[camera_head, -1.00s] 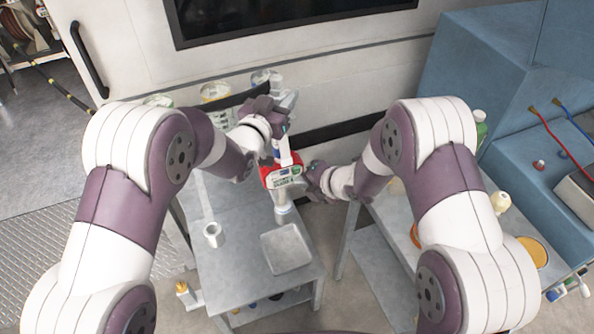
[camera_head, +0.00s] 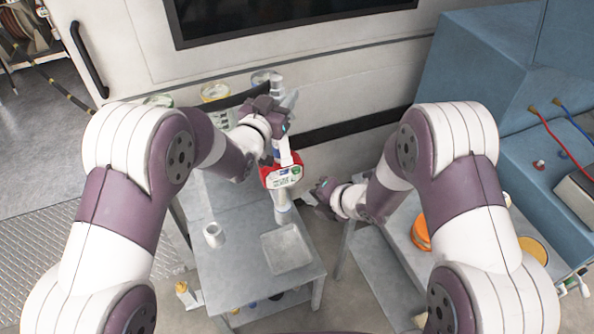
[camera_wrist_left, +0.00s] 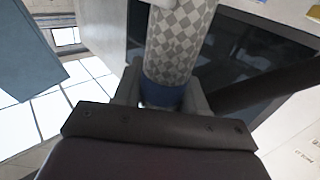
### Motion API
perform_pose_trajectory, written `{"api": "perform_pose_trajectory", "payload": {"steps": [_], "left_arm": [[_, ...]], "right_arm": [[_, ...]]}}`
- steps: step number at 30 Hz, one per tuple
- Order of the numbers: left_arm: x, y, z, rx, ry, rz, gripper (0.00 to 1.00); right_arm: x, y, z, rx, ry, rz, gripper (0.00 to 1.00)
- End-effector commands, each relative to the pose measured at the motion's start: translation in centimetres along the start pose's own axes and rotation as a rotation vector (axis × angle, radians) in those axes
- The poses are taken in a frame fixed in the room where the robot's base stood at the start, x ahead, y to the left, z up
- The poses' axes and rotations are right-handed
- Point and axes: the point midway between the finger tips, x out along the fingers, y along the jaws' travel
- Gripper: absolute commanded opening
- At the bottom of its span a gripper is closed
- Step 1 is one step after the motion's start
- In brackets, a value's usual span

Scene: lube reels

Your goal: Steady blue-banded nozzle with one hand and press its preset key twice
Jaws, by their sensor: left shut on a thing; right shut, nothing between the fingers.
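The blue-banded nozzle (camera_head: 282,177) hangs upright over the left bench, with a red body, a pale display face and a grey lower end. In the left wrist view its checkered grey handle (camera_wrist_left: 178,40) has a blue band (camera_wrist_left: 164,95) at the fingers. My left gripper (camera_head: 281,128) is shut around the handle near the band, above the red body; it also shows in the left wrist view (camera_wrist_left: 161,97). My right gripper (camera_head: 309,198) is shut and empty, to the right of and slightly below the red body, with a gap between them. The preset key is too small to make out.
The grey bench (camera_head: 235,285) below carries a white cup (camera_head: 213,235) and a square tray (camera_head: 287,249). Several cans stand at the back, including a yellow-labelled one (camera_head: 214,92). A second bench with an orange item (camera_head: 420,233) is at right.

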Motion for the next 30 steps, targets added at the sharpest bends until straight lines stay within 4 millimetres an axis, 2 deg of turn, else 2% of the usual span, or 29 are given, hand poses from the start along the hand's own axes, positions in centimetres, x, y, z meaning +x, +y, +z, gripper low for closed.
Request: {"api": "perform_pose_trajectory", "payload": {"steps": [1, 3, 11, 14, 24, 27, 30], "left_arm": [[0.0, 0.0, 0.1, 0.000, -0.002, 0.000, 0.51], [0.0, 0.0, 0.1, 0.000, -0.002, 0.000, 0.71], [-0.1, 0.0, 0.0, 0.000, -0.001, 0.000, 0.71], [-0.8, -0.1, 0.1, 0.000, -0.002, -0.001, 0.71], [-9.2, 0.0, 0.0, -0.001, -0.001, -0.002, 0.71], [-10.9, -0.1, 0.1, 0.000, -0.002, -0.001, 0.71], [-11.8, 0.0, 0.1, 0.000, -0.001, 0.000, 0.71]], "right_arm": [[0.0, 0.0, 0.0, 0.000, 0.000, 0.000, 0.00], [0.0, 0.0, 0.0, 0.000, 0.000, 0.000, 0.00], [0.0, 0.0, 0.0, 0.000, 0.000, 0.000, 0.00], [0.0, 0.0, 0.0, 0.000, 0.000, 0.000, 0.00], [0.0, 0.0, 0.0, 0.000, 0.000, 0.000, 0.00], [0.0, 0.0, 0.0, 0.000, 0.000, 0.000, 0.00], [0.0, 0.0, 0.0, 0.000, 0.000, 0.000, 0.00]]}}
